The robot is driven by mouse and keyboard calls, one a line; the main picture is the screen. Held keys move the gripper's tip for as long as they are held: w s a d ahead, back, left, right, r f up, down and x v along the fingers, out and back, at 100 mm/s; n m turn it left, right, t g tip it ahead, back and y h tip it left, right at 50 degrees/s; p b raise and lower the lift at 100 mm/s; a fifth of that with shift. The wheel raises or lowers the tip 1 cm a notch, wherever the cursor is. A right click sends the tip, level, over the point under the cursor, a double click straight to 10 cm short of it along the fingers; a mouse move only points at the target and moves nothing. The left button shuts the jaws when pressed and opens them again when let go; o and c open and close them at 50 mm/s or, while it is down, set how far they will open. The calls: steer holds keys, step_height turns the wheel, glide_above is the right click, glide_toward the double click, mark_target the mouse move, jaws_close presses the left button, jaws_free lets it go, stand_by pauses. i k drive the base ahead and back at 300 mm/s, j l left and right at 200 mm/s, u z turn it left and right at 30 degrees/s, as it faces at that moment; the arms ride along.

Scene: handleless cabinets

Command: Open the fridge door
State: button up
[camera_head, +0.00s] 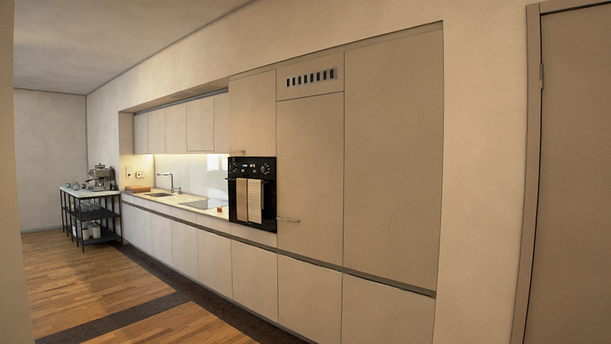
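No appliance is plainly marked as a fridge. A tall, flat beige cabinet door (311,160) under a vent grille (311,77) stands right of the oven and looks most like the fridge door. It is shut, flush with its neighbours. A short horizontal metal bar (287,220) sits at its lower left edge. Another tall plain door (393,155) right of it is also shut; I cannot tell what is behind either. My gripper is not in view.
A black oven (252,194) with towels (247,200) is left of the tall doors. Lower cabinets (305,292) run below. A dark shelf cart (93,216) stands far left. Wood floor (95,290) is clear at left. A brown room door (578,180) is at far right.

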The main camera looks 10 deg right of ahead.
mark_target(311, 145)
steer(key=i, duration=0.65)
steer(key=i+l+u, duration=0.1)
steer(key=i, duration=0.5)
